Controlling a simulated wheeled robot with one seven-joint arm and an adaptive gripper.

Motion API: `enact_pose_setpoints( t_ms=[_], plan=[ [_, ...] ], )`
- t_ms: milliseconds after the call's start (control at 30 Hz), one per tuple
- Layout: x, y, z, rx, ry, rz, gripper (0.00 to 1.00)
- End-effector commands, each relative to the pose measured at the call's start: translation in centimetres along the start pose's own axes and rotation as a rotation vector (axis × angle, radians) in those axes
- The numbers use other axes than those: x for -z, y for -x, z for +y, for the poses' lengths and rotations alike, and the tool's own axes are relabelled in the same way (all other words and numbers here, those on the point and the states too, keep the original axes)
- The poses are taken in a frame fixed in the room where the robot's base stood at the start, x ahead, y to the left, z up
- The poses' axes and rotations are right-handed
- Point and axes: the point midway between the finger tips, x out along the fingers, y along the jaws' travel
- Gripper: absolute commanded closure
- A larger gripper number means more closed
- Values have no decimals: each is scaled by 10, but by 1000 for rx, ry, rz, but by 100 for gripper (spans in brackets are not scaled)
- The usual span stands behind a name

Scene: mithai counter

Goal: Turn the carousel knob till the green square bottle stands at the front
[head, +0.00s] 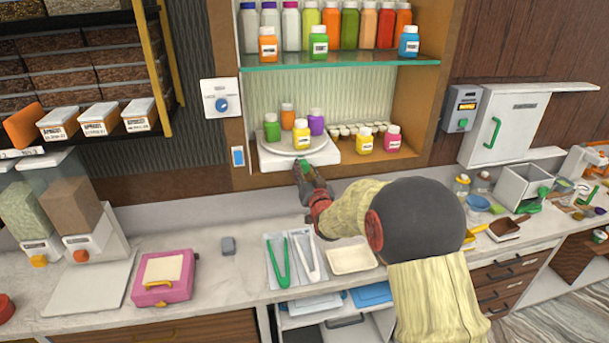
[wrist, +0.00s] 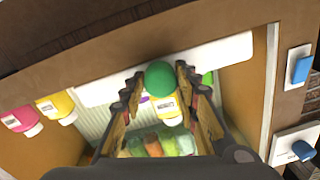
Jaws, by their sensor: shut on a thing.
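The carousel (head: 268,141) is a pale round tray on a white base in the lower shelf bay. The green square bottle (head: 271,130) stands at its left side. A yellow bottle (head: 301,135) stands at the front, a purple one (head: 317,124) at the right and an orange one (head: 287,115) at the back. The round green knob (wrist: 160,75) is at the front of the base. My gripper (head: 304,168) is shut on the knob, with a finger on each side of it in the wrist view. The yellow bottle shows just behind the knob there (wrist: 168,112).
Yellow (head: 364,141) and pink (head: 392,139) bottles stand right of the carousel. A glass shelf (head: 340,63) with several bottles is above. A blue switch (head: 238,156) is on the left post. Tongs (head: 278,264) lie on the counter below.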

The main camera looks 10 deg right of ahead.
Motion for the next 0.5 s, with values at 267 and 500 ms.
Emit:
enact_pose_setpoints(
  t_ms=[267, 500],
  plan=[
    [-6, 0, 2, 3, -229, 12, 95],
    [-6, 0, 1, 4, -459, 18, 95]
  ],
)
